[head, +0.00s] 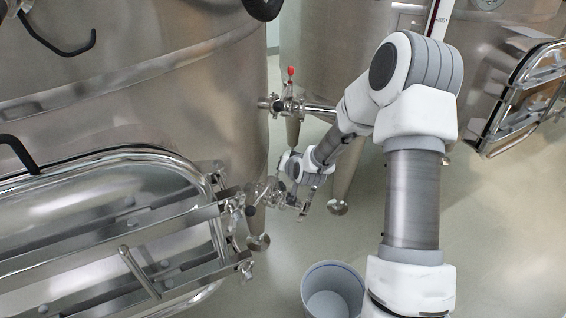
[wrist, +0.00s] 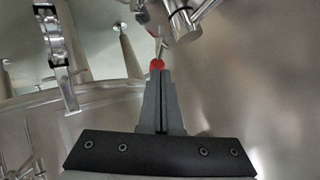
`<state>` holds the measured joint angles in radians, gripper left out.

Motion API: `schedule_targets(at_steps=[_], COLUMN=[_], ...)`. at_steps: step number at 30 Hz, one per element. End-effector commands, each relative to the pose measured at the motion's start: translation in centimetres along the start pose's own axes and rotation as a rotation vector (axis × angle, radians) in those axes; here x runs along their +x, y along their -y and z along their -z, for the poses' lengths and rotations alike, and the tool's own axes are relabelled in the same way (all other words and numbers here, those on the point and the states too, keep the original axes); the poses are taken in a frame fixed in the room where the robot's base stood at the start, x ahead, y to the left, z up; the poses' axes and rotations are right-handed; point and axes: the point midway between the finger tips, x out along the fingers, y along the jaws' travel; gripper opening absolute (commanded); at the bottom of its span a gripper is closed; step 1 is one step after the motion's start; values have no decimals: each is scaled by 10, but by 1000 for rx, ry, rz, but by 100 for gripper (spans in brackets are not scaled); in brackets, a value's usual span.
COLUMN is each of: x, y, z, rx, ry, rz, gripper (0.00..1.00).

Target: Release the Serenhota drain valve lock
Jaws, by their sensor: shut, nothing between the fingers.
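A steel drain fitting (head: 262,190) sticks out low from the front left vat (head: 140,90). It shows in the wrist view as a shiny pipe piece (wrist: 186,18) at the top. A small red part (wrist: 157,64) with a thin metal piece above it sits right at the tips of my gripper (wrist: 160,74). The fingers are shut together with nothing between them. Whether they touch the red part, I cannot tell. In the head view my wrist is beside the drain fitting, and the fingertips are too small to make out. No Serenhota label is readable.
A second valve with an upright red-tipped handle (head: 290,72) sits on a pipe above my wrist. A grey bucket (head: 333,290) stands on the floor below. The left vat's framed hatch (head: 110,225) juts out nearby. Open floor (head: 500,230) lies to the right.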

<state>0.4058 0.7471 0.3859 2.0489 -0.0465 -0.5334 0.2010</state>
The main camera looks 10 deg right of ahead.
Motion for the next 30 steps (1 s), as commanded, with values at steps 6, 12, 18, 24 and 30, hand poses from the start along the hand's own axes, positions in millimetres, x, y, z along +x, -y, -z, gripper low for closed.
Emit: schedule_targets(at_steps=[6, 12, 18, 24, 30], x=[-1, -7, -10, -9, -10], y=[1, 5, 7, 6, 8], z=[2, 8, 11, 11, 13], rx=[-2, -3, -3, -3, -3], ry=[-2, -2, -2, -2, -3], rz=[1, 1, 1, 1, 1], gripper=[0, 0, 0, 0, 0])
